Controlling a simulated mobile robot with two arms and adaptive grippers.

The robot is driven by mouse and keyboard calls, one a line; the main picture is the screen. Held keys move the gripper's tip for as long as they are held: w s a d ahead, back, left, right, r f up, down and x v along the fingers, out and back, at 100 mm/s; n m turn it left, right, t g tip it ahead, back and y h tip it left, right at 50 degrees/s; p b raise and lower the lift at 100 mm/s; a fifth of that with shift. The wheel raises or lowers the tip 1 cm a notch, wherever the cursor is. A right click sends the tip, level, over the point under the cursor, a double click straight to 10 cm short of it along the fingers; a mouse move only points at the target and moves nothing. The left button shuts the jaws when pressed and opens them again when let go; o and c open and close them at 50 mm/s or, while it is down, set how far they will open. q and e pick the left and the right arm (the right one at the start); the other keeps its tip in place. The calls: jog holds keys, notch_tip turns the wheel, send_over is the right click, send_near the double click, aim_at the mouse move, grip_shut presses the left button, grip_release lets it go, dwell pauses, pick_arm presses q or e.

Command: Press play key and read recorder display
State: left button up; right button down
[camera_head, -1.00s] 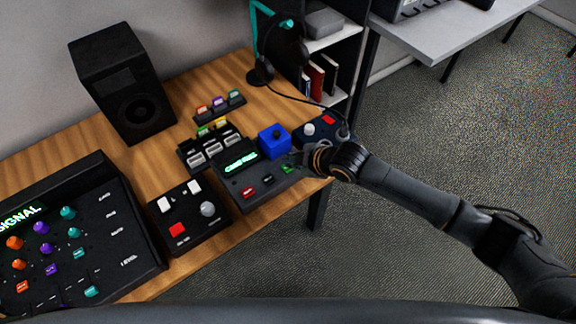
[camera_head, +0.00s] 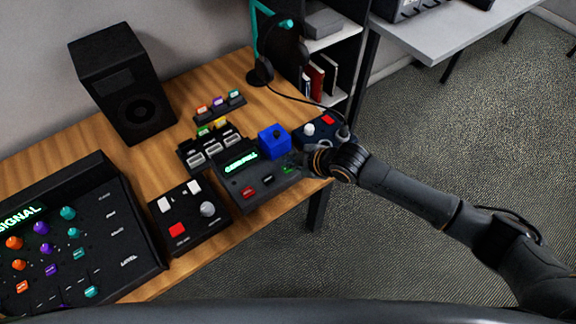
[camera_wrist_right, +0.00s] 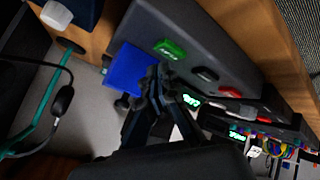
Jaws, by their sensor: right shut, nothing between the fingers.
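The recorder (camera_head: 232,186) is a dark unit near the table's front edge, with a lit green display (camera_head: 241,162). Its text is too small and blurred to read surely. Along its front are a red key (camera_head: 248,192), a dark key (camera_head: 268,180) and a green key (camera_head: 288,169). My right gripper (camera_head: 302,161) is shut and empty at the recorder's right end, close to the green key. In the right wrist view, the fingertips (camera_wrist_right: 157,72) are just beside the green key (camera_wrist_right: 170,49); I cannot tell whether they touch. My left gripper is out of view.
A blue box (camera_head: 275,140) stands right behind the recorder. A dark control box (camera_head: 318,130) is beyond it. Another control box (camera_head: 188,216) and a large mixer panel (camera_head: 110,235) lie to the left. A headphone stand (camera_head: 261,76) and speaker (camera_head: 121,80) stand at the back.

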jog(key=shift+f, duration=0.3)
jog(key=shift+f, duration=0.4)
dwell(0.7)
jog(key=shift+r, duration=0.1)
jog(key=shift+r+p, duration=0.7)
jog(key=shift+p, duration=0.05)
notch_tip(320, 180, up, 5)
jog(key=p, duration=0.5)
jog(key=shift+r, duration=0.1)
dwell(0.6)
